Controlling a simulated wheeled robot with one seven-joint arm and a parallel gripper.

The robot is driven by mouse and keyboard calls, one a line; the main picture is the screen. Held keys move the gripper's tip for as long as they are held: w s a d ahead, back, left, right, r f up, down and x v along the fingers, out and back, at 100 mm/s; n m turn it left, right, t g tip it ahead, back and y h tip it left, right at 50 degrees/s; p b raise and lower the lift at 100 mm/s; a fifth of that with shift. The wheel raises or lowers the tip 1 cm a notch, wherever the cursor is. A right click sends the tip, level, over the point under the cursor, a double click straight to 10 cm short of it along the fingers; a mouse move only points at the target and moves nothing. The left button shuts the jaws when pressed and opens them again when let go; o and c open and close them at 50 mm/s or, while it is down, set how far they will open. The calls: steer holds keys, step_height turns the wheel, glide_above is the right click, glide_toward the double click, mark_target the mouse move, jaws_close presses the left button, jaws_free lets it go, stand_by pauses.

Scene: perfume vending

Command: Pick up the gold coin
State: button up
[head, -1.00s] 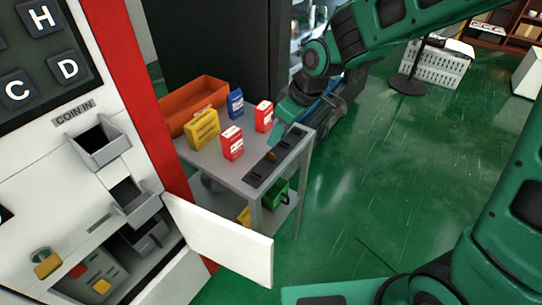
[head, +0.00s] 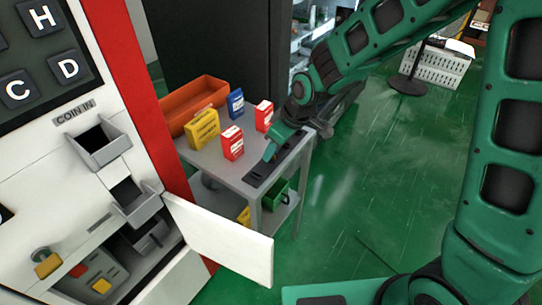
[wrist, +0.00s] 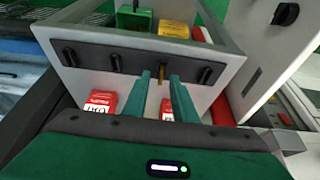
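The gold coin (wrist: 166,105) shows edge-on in the wrist view, upright at a dark slotted strip (wrist: 140,57) on the grey table. My gripper (wrist: 159,75) is open, with one green finger on each side of the coin. Gaps show between the coin and the fingers, so it does not look held. In the head view my gripper (head: 267,158) is low over the strip (head: 256,178) at the table's right edge and hides the coin.
On the table (head: 215,165) stand two red boxes (head: 232,143), a yellow box (head: 203,128), a blue box (head: 236,103) and an orange bin (head: 195,100). The vending machine with its coin tray (head: 103,150) and open white door (head: 220,238) is at left.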

jaws_close()
steer(key=shift+r, duration=0.1)
